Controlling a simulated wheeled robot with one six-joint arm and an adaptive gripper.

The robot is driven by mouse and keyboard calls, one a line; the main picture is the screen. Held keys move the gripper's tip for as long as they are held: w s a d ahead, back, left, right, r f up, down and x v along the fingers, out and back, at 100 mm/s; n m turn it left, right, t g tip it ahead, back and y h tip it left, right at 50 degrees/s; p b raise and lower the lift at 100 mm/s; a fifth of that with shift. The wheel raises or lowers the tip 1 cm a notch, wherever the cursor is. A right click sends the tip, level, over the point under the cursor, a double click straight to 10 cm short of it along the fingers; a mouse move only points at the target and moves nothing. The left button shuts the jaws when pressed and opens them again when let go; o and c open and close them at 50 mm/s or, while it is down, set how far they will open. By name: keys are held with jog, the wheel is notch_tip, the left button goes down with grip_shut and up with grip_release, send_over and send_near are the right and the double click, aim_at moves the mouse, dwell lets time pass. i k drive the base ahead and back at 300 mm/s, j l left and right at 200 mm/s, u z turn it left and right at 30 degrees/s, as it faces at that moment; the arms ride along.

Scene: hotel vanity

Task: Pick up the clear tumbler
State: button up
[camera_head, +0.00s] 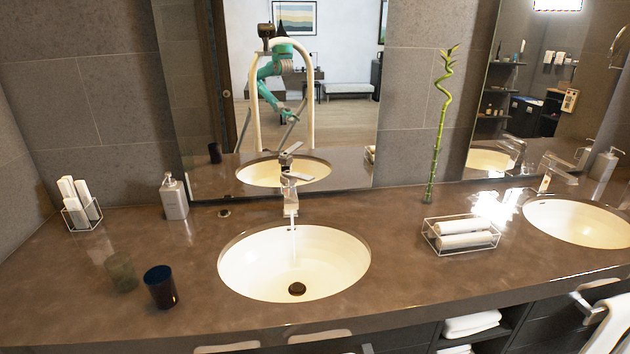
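The clear tumbler (122,272) stands upright on the brown counter (75,318) at the left. It is see-through and faint against the stone. A dark blue tumbler (160,287) stands close beside it, to the right and a little nearer to me. My gripper is not directly in view, and nothing of mine is near either tumbler. My teal arm shows only as a small reflection in the mirror (345,130), where I cannot make out the gripper's fingers.
A left basin (330,262) with its tap (290,197) running lies right of the tumblers. A soap dispenser (174,197) and a wire holder (82,213) stand behind them. A towel tray (460,237), bamboo stem (437,140) and right basin (585,222) are farther right. Counter left of the tumblers is clear.

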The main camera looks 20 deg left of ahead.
aim_at(123, 273)
jog(key=u, duration=1.65)
